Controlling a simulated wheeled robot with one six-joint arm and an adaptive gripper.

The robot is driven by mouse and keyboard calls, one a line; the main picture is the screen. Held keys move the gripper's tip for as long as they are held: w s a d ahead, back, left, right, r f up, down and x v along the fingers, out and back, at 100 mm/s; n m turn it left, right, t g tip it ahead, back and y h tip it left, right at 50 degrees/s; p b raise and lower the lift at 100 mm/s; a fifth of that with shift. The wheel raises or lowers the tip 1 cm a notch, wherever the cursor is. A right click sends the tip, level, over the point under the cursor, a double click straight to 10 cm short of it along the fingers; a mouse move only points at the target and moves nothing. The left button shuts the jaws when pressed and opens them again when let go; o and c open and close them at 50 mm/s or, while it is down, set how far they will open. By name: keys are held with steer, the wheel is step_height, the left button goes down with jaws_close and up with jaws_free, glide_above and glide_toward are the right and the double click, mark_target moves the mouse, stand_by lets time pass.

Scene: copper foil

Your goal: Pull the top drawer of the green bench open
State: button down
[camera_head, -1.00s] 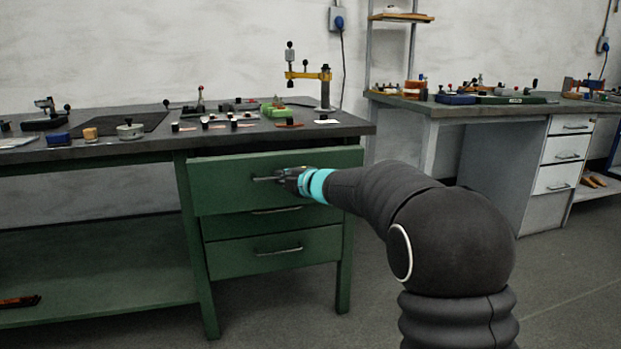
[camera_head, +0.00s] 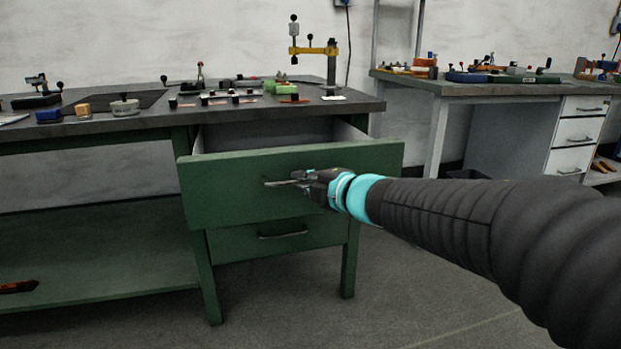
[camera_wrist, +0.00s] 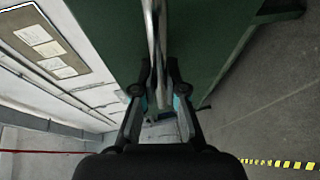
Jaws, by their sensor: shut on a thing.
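The green bench (camera_head: 201,262) stands at the left and middle in the head view. Its top drawer (camera_head: 232,196) is pulled well out, and the grey inside and side wall show behind the green front. My gripper (camera_head: 300,178) is at the drawer's bar handle (camera_head: 276,183), shut on it. In the wrist view the handle (camera_wrist: 154,30) runs up from between the fingers of my gripper (camera_wrist: 160,75), close to the green drawer front (camera_wrist: 205,40).
A lower drawer (camera_head: 270,240) is shut below. Small tools and a yellow clamp stand (camera_head: 315,50) sit on the dark bench top (camera_head: 130,125). A second bench (camera_head: 480,90) with white drawers stands at the right. Grey floor (camera_head: 420,290) in front is clear.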

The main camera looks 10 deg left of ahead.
steer(key=c, duration=1.2)
jaws_free()
steer(key=v, duration=1.2)
